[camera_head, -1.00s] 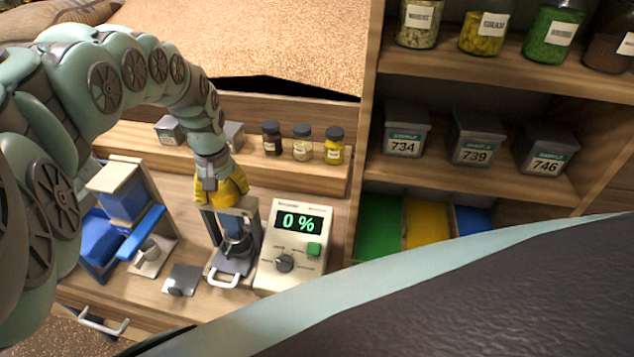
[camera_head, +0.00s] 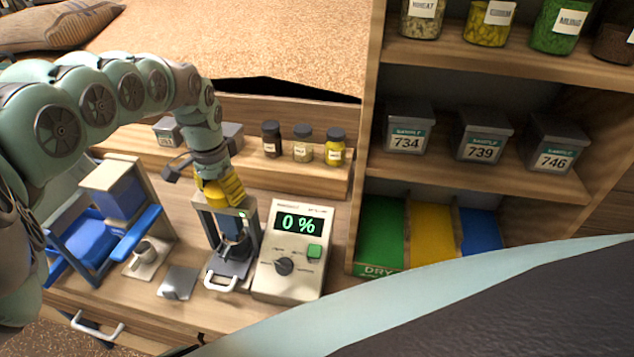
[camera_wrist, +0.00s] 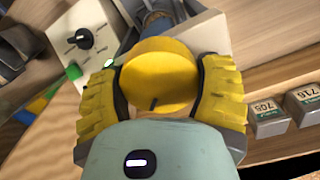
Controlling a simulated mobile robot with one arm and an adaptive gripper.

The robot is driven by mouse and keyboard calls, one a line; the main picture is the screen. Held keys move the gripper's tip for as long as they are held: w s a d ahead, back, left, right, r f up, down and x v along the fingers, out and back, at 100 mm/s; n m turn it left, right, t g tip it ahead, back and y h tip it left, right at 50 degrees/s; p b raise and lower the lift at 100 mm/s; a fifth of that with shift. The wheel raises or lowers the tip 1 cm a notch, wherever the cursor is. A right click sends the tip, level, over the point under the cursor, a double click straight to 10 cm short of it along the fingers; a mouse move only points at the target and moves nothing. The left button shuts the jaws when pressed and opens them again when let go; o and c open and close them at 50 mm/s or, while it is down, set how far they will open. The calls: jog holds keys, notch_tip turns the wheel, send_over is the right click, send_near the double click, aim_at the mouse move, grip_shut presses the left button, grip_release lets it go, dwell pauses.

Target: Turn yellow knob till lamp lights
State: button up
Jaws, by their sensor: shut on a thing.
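The round yellow knob (camera_wrist: 158,72) with a dark mark sits on top of the small press-like device (camera_head: 210,218). My gripper (camera_wrist: 160,88) is shut on the knob, with one yellow padded finger on each side of it. In the head view my gripper (camera_head: 222,190) hides most of the knob. A small lamp (camera_head: 243,213) on the top of the device shows bright, greenish white.
A meter (camera_head: 290,270) reading 0 % stands close to the right of the device. A blue and beige machine (camera_head: 120,200) and a small grey plate (camera_head: 178,281) stand to the left. Jars (camera_head: 303,143) line the ledge behind.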

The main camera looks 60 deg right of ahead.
aim_at(219, 187)
jog(key=shift+a+f+m+b, duration=0.1)
jog(key=shift+m+b, duration=0.25)
jog(key=shift+m, duration=0.55)
jog(key=o, duration=1.1)
jog(key=shift+o, duration=0.2)
notch_tip(219, 187, up, 12)
